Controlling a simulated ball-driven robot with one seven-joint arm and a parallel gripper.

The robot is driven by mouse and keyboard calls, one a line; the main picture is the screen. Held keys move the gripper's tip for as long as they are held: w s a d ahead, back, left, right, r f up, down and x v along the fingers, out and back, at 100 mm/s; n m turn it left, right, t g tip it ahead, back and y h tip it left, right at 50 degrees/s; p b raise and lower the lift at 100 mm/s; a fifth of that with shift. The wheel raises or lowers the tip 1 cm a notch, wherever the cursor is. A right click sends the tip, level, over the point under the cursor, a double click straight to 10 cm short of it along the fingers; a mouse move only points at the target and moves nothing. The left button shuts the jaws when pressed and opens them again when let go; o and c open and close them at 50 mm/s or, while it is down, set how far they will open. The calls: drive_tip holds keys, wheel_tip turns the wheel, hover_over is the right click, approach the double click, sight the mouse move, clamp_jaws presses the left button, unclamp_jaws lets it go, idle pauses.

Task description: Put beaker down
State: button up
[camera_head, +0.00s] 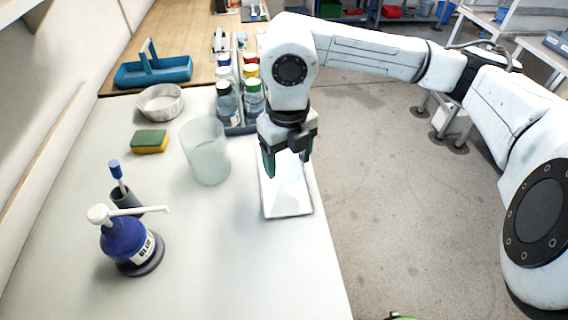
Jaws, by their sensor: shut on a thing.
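My gripper (287,165) points down near the right edge of the white table (230,265). Its dark green fingers are shut on a pale, translucent beaker (291,168), most of which the fingers and glare hide. The beaker is over or in a white, open tray (288,211); I cannot tell whether its base touches the tray. A larger, frosted, empty-looking beaker (205,152) stands upright on the table to the left of my gripper.
Several bottles (227,102) stand in a dark rack behind the larger beaker. A blue pump bottle (128,240), a brush in a dark holder (122,190), a sponge (149,141), a metal bowl (161,103) and a blue carrier (153,72) line the left. The table's front middle is clear.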

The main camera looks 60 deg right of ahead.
sight(284, 169)
drive_tip(key=shift+w+d+f, duration=0.2)
drive_tip(key=shift+w+f, duration=0.15)
drive_tip(key=shift+f, duration=0.15)
drive_tip(key=f, duration=0.1)
drive_tip(key=f+p, duration=0.1)
drive_tip(key=f, duration=0.1)
drive_tip(key=shift+w+d, duration=0.1)
drive_tip(key=shift+w, duration=0.1)
drive_tip(key=shift+f, duration=0.3)
drive_tip(key=shift+f, duration=0.25)
drive_tip(key=o, duration=1.1)
drive_tip(key=shift+r, duration=0.1)
drive_tip(key=shift+c, duration=0.2)
wheel_tip(284, 169, up, 12)
drive_tip(key=b, duration=0.1)
drive_tip(key=shift+r, duration=0.15)
